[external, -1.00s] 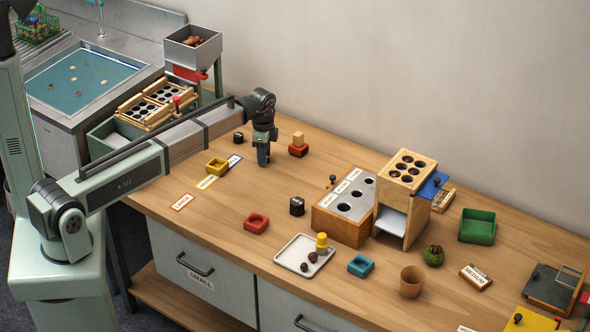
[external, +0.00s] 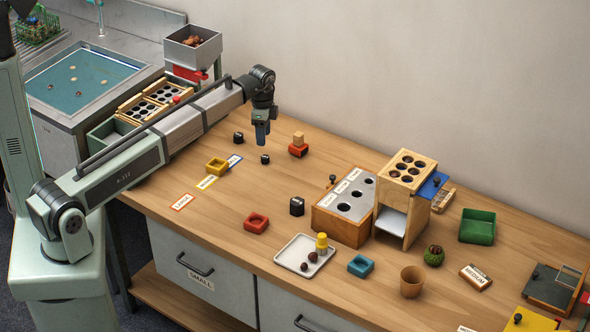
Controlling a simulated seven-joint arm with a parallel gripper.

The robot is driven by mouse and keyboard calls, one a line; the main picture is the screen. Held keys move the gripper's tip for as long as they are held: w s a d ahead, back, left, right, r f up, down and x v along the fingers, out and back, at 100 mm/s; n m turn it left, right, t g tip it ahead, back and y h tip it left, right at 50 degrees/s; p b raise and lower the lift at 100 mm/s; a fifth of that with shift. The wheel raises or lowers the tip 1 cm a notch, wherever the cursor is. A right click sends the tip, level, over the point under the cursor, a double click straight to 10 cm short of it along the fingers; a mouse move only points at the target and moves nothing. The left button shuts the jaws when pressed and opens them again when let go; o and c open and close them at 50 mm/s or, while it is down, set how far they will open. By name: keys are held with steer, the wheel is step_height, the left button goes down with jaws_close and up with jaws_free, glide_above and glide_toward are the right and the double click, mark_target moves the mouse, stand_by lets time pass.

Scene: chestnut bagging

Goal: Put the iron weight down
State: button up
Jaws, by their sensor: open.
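A small black iron weight (external: 265,159) sits on the wooden table, just below my gripper (external: 262,142). My gripper points down and is open, apart from the weight with a small gap above it. Two other black weights stand on the table: one (external: 238,138) to the left near the back, and a larger one (external: 297,206) nearer the front.
A red block with a wooden cube (external: 298,145) stands right of my gripper. A wooden box with holes (external: 340,230) stands further right. Bare table surrounds the small weight.

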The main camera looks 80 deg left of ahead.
steer(key=shift+r, duration=2)
steer(key=shift+o, duration=1.1)
steer(key=shift+a, duration=0.1)
steer(key=r+n, duration=0.1)
steer(key=n, duration=0.6)
glide_above(242, 135)
steer(key=shift+n, duration=0.3)
step_height(242, 135, down, 14)
steer(key=shift+r, duration=0.25)
